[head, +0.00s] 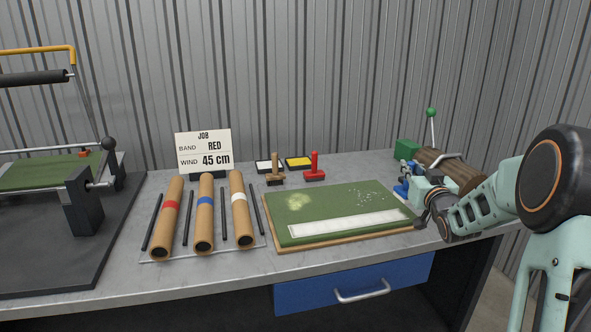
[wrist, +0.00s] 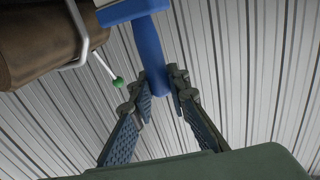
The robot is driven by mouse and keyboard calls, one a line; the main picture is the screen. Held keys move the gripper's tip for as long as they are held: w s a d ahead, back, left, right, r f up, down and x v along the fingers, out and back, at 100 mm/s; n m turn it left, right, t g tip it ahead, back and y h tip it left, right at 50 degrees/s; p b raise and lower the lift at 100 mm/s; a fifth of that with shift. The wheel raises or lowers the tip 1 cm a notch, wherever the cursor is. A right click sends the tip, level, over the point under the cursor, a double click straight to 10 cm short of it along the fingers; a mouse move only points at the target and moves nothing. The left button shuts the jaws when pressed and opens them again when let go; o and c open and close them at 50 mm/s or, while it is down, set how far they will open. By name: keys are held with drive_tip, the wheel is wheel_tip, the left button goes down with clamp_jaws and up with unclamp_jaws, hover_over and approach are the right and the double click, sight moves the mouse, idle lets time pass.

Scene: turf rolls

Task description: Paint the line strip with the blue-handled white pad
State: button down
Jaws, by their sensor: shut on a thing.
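My gripper (wrist: 160,88) is shut on the blue handle (wrist: 150,50) of a pad tool. The handle runs up between the fingertips to a blue crosspiece, with a bit of white at its edge; most of the pad's face is hidden. In the head view the blue tool (head: 402,189) is small beside my gripper, right of the turf board and clear of the line strip. The long white line strip (head: 350,222) lies along the front of the green turf board (head: 332,195); how evenly white it is cannot be told.
A brown log-like roll (head: 450,170) with a metal bar and a green-knobbed lever (head: 432,118) stands close by my gripper. A red-handled stamp (head: 314,168), a wooden-handled stamp (head: 275,172), white and yellow trays (head: 298,162) sit behind the board. Banded tubes (head: 205,215) lie left.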

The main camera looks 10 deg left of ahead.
drive_tip(key=shift+r+p, duration=0.4)
drive_tip(key=shift+r, duration=1)
